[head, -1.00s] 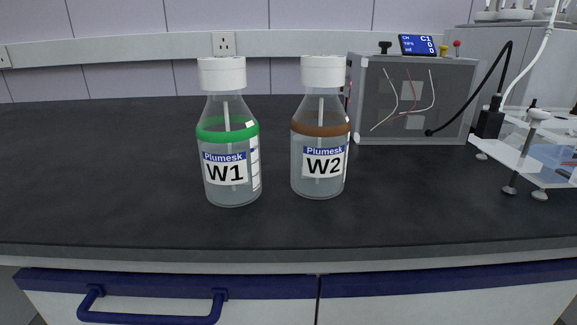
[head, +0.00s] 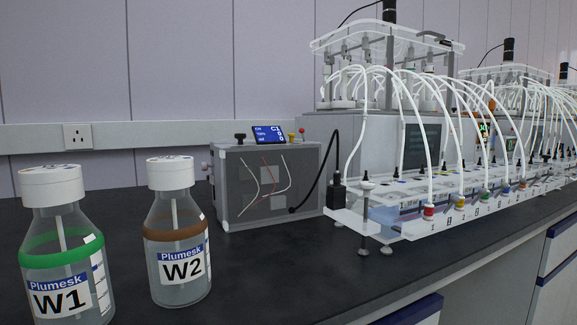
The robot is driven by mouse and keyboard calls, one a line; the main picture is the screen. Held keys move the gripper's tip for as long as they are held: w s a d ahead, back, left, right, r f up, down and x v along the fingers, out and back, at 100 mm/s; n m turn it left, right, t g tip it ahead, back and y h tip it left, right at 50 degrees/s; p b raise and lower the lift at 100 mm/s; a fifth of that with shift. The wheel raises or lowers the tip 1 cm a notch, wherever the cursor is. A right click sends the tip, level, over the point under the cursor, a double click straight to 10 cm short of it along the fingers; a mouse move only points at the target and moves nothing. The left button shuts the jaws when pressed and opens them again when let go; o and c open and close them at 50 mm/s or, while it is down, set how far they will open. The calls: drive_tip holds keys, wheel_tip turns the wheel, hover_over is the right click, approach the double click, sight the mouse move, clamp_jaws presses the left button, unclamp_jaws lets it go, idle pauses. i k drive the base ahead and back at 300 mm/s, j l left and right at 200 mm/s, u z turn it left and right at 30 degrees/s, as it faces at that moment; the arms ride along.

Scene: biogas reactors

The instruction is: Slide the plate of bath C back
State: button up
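Several bath units stand in a row along the bench at the right. The nearest one has a clear plate (head: 388,34) raised on top, with white tubes curving down from it to a long white rack (head: 440,213). A second raised clear plate (head: 500,73) shows on the unit behind it. I cannot read which unit is bath C. My gripper is not in view.
Bottles W1 (head: 62,255) and W2 (head: 178,240) stand at the left front of the bench. A grey box with a small display (head: 266,183) stands between them and the rack. The dark bench (head: 290,270) is clear in front of the box.

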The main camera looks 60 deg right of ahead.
sight(374, 50)
drive_tip(key=z, duration=1.8)
